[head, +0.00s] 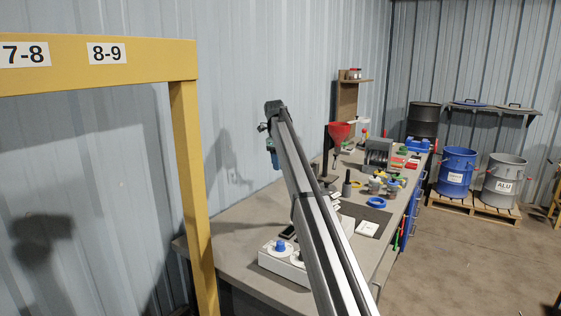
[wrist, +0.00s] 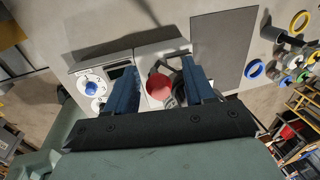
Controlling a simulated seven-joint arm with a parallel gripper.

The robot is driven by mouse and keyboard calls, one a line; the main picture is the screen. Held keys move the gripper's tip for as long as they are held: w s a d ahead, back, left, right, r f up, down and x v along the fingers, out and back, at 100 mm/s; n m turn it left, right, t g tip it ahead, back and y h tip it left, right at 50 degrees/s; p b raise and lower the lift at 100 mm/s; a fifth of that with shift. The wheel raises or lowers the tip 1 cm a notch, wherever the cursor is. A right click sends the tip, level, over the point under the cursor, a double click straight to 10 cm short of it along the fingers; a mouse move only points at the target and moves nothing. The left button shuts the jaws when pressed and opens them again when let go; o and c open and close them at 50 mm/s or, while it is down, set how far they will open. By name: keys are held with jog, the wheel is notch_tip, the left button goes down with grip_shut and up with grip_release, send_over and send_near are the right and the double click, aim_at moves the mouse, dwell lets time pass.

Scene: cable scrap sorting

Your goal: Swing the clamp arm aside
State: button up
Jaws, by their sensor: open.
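In the wrist view my gripper (wrist: 157,66) has its two blue fingers spread apart, one on each side of a red round part (wrist: 160,87) on a white-and-grey box. A grey curved piece (wrist: 179,94) shows beside the red part, close to the right finger; I cannot tell whether it is the clamp arm or whether the finger touches it. Nothing is visibly held. In the head view the white box (head: 272,262) stands on the bench, partly hidden behind my arm, and I cannot make out my gripper there.
A blue knob (wrist: 92,88) sits on the box's left part. A dark grey mat (wrist: 224,45) lies to the right, with a blue ring (head: 376,202) beyond it. A yellow frame (head: 186,140) rises at the left.

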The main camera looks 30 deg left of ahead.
jog(key=shift+s, duration=0.1)
jog(key=shift+s+d+n, duration=0.4)
jog(key=shift+d+n, duration=0.1)
jog(key=w+d+n+g+y, duration=0.2)
jog(key=w+d+n+g, duration=0.1)
jog(key=d+n, duration=1.7)
jog(key=d+r+m, duration=0.1)
jog(key=d+r, duration=0.3)
jog(key=r, duration=0.9)
jog(key=w+d+f, duration=0.2)
jog(key=d+f, duration=0.3)
jog(key=f, duration=0.5)
jog(key=shift+f+m+h, duration=0.3)
jog(key=shift+f, duration=0.1)
